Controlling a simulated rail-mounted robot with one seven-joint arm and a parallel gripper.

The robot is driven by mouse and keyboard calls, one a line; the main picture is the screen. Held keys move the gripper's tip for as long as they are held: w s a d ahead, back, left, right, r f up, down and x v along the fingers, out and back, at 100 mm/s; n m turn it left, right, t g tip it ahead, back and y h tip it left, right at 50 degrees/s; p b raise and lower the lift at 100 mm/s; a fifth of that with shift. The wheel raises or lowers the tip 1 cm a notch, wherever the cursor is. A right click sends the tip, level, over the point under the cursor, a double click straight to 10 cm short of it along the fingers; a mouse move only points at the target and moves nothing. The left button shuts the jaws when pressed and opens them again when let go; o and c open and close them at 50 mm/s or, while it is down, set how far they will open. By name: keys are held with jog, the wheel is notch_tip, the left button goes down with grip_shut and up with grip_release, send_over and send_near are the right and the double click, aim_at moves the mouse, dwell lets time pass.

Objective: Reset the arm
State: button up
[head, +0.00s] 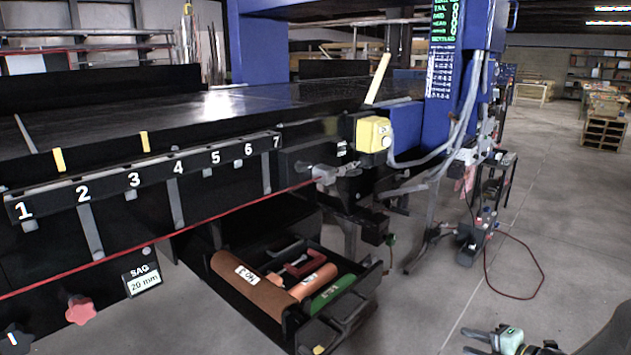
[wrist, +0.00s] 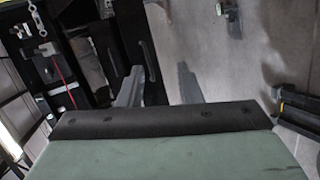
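My gripper (wrist: 158,82) shows in the wrist view, its two grey fingers apart with nothing between them. Its green body and black front bar fill the lower part of that view. In the head view, a part of my arm's end (head: 508,340) shows at the bottom edge, right of centre, partly cut off. It is in free space over the floor, apart from the conveyor and the open drawer.
The black conveyor (head: 240,105) with its numbered rail fills the left. A red cord (head: 215,217) runs along its side. An open drawer (head: 372,283) with several rolls sticks out below. A wheeled stand (head: 478,240) with a cable is behind right. The right floor (head: 560,200) is mostly clear.

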jog(key=w+a+r+m+h+p, duration=0.2)
jog(key=w+r+m+h+p, duration=0.15)
jog(key=r+m+h, duration=0.4)
jog(key=s+a+r+m+g+h+p, duration=0.3)
jog(key=s+a+r+m+p, duration=0.1)
jog(key=s+r+m, duration=0.15)
jog(key=s+a+r+m+g+y+p, duration=0.1)
jog(key=s+a+m, duration=0.4)
jog(key=s, duration=0.5)
jog(key=s+a+r+m+g+y+p, duration=0.2)
jog(key=s+a+r+m+g+p, duration=0.1)
jog(key=s+a, duration=0.7)
jog(key=s+r+m+g, duration=0.1)
jog(key=m+g, duration=0.1)
jog(key=g, duration=0.1)
jog(key=shift+s+a+r+g, duration=0.15)
jog(key=shift+a+r+g, duration=0.1)
jog(key=shift+r+g, duration=0.05)
